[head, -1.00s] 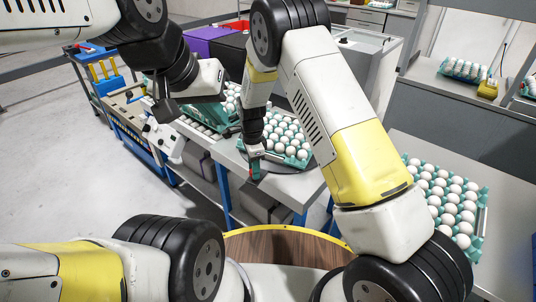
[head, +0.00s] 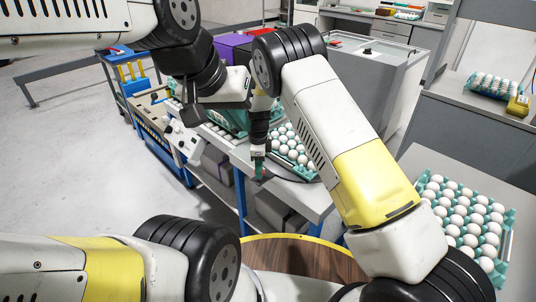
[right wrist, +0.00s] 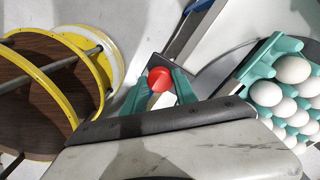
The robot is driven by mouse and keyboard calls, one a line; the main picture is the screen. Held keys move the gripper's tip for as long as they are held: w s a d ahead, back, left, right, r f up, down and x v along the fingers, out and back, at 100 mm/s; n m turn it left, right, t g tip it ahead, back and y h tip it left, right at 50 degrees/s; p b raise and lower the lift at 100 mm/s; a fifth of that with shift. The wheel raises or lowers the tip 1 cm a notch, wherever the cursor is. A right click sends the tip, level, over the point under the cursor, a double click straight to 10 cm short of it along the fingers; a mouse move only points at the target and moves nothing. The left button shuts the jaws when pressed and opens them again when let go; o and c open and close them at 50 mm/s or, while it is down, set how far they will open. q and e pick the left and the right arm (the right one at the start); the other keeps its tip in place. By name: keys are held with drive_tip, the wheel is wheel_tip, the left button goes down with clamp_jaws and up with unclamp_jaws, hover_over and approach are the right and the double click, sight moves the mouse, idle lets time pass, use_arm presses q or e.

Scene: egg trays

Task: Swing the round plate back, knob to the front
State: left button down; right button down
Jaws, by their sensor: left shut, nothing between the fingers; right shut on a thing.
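The round plate (head: 284,175) is a dark disc on the white bench, mostly covered by a teal egg tray (head: 309,175) full of white eggs. Its grey edge also shows in the right wrist view (right wrist: 229,74). My right gripper (head: 259,173) points down at the bench's near edge, beside the tray. In the right wrist view its teal fingers (right wrist: 160,90) are shut on the red knob (right wrist: 159,78). My left gripper (head: 189,116) is shut and empty, higher up at the left, above the bench. My right arm hides part of the tray and plate.
Another full egg tray (head: 465,225) lies on the grey table at the right. A round wooden top with a yellow rim (head: 300,238) is close in front. A blue cart (head: 150,120) stands at the left. Open floor lies at far left.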

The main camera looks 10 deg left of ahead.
drive_tip(key=shift+w+a+r, duration=0.1)
drive_tip(key=shift+w+a, duration=0.1)
drive_tip(key=shift+a, duration=0.05)
drive_tip(key=c, duration=1)
unclamp_jaws()
wheel_tip(320, 180, up, 8)
drive_tip(key=shift+f, duration=0.2)
